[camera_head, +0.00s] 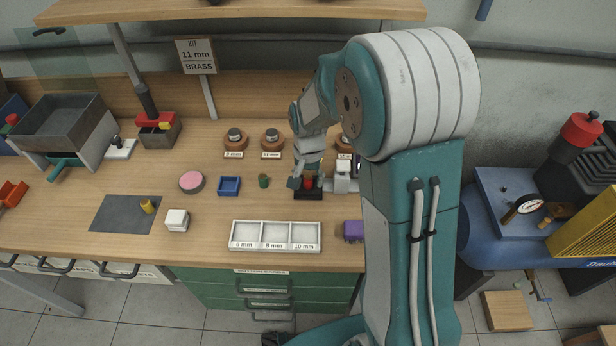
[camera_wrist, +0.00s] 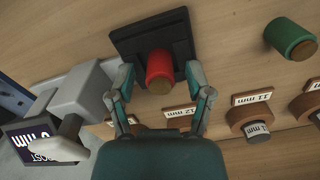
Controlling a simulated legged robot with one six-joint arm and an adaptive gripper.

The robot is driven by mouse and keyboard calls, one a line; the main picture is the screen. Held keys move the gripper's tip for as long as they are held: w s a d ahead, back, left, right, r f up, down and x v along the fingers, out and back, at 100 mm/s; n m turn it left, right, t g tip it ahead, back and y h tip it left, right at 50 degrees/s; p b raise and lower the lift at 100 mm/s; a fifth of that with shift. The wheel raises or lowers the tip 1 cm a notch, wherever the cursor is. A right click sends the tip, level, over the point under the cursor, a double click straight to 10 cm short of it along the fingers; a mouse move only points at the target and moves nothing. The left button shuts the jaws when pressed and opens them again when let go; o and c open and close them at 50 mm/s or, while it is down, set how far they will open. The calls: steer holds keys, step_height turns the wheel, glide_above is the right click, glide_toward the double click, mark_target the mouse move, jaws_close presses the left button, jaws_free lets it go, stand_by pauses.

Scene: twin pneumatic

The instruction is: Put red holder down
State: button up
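The red holder (camera_wrist: 160,68) is a short red cylinder with a brownish end. It sits on a black square stand (camera_wrist: 124,42) in the wrist view. In the head view the red holder (camera_head: 308,183) shows small on the dark stand (camera_head: 308,195), partly behind my gripper. My gripper (camera_wrist: 159,74) has one finger on each side of the red holder, with a visible gap on both sides. It is open and holds nothing. It also shows in the head view (camera_head: 303,180), low over the stand.
A grey-white device with a display (camera_wrist: 45,140) stands close beside the stand. A green holder (camera_wrist: 290,36) and brown round pieces with size labels (camera_wrist: 252,118) are nearby. A white three-part tray (camera_head: 275,236) lies in front. A purple block (camera_head: 353,230) is at its right.

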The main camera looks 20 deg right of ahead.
mark_target(309, 175)
steer(key=shift+r, duration=0.1)
step_height(309, 175, up, 11)
steer(key=s+r+n+t, duration=0.2)
steer(key=s+r+n, duration=0.1)
steer(key=s, duration=0.7)
steer(key=s+r+n+t, duration=0.3)
steer(key=s+r, duration=0.3)
steer(key=s, duration=0.5)
steer(key=shift+r+n+t, duration=0.2)
steer(key=shift+n+t, duration=0.1)
